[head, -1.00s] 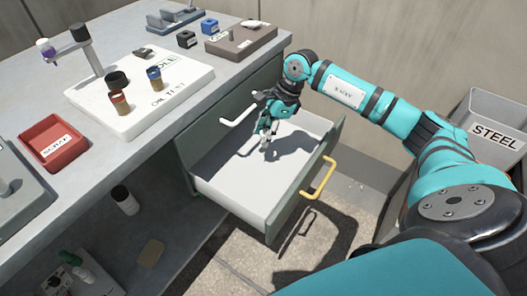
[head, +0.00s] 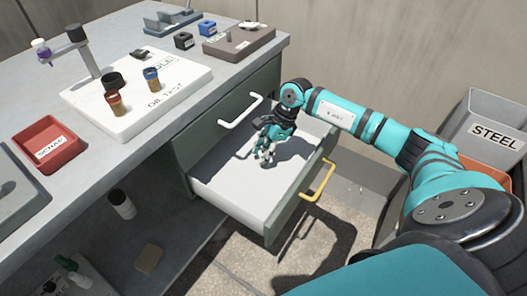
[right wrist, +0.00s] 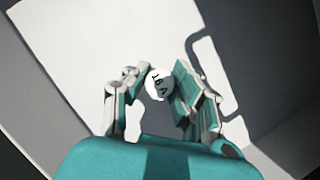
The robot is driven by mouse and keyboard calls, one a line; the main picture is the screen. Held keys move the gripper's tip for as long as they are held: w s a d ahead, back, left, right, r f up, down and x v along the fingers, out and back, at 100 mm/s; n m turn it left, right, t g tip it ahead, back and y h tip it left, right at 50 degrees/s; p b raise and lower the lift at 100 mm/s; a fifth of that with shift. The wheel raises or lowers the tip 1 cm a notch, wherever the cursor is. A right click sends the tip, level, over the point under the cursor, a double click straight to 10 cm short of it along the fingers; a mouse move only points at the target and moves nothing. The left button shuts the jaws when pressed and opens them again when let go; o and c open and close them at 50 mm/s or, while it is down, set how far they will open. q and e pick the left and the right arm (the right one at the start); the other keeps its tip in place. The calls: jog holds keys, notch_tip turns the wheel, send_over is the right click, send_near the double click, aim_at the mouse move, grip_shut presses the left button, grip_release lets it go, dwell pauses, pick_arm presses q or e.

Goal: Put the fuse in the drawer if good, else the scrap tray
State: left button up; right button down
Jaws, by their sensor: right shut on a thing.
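The fuse (right wrist: 160,84) shows in the right wrist view as a white round end marked "16 A", between the fingers of my right gripper (right wrist: 158,92). My right gripper (head: 266,157) is shut on it, inside the outline of the open drawer (head: 228,196) in the head view. The fuse itself cannot be made out there, and its height above the drawer floor is unclear. The drawer's pale floor looks bare apart from shadows. The red scrap tray (head: 62,158) sits on the bench at left and looks empty. My left gripper is out of view.
The drawer front has a yellow handle (head: 318,180); a white handle (head: 241,110) juts out above the drawer. The bench (head: 110,175) carries a white test board (head: 170,95) with small jars. A grey steel bin (head: 488,125) stands at right.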

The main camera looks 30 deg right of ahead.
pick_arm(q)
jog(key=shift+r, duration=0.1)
pick_arm(e)
jog(key=shift+f, duration=0.1)
jog(key=c, duration=1.1)
grip_release()
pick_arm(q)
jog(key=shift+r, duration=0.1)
pick_arm(e)
jog(key=shift+r, duration=0.3)
pick_arm(q)
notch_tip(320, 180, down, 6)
jog(key=p, duration=0.1)
jog(key=shift+p, duration=0.3)
pick_arm(e)
jog(key=v, duration=1.1)
jog(key=shift+s+d+r, duration=0.15)
jog(key=shift+d+r, duration=0.1)
jog(key=shift+r, duration=0.1)
